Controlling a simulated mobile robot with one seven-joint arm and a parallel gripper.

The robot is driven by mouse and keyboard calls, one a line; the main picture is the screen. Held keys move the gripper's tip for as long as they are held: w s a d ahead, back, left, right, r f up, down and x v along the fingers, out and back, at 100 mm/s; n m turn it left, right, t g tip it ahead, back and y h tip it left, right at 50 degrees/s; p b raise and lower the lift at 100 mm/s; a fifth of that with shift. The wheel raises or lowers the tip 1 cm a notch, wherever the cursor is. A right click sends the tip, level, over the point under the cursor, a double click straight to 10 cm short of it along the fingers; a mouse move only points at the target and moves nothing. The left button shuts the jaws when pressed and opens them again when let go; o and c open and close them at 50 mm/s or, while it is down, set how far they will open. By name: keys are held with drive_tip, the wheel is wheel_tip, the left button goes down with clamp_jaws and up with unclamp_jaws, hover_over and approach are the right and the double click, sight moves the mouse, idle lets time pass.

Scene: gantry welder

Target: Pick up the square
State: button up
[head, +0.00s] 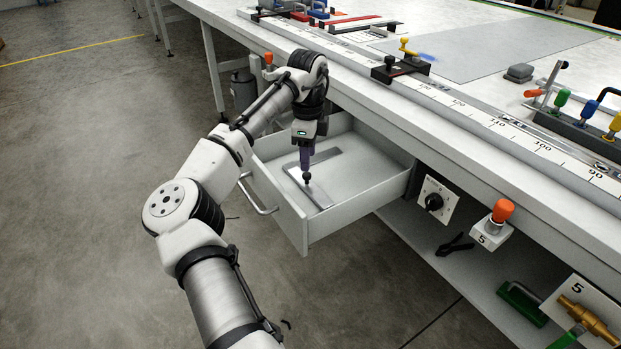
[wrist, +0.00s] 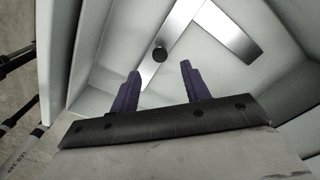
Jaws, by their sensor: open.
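The square is a flat, shiny L-shaped metal piece (head: 318,195) lying on the floor of an open drawer. It also shows in the wrist view (wrist: 180,30), with one leg running toward my gripper and the other going off to the right. A small dark round knob (wrist: 159,54) stands on the leg nearer to me. My gripper (head: 307,178) points down into the drawer above that leg. In the wrist view its two purple fingers (wrist: 160,82) are apart, with nothing between them; the knob shows beyond the fingertips.
The open drawer (head: 280,208) has raised walls around my gripper and a handle (head: 258,196) on its front. The workbench edge (head: 400,110) overhangs its back. A dial (head: 434,202) and an orange button (head: 503,211) are on the bench front, right of the drawer. The floor to the left is clear.

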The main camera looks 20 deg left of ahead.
sight(308, 174)
drive_tip(key=shift+f, duration=3.1)
drive_tip(key=shift+c, duration=0.5)
clamp_jaws()
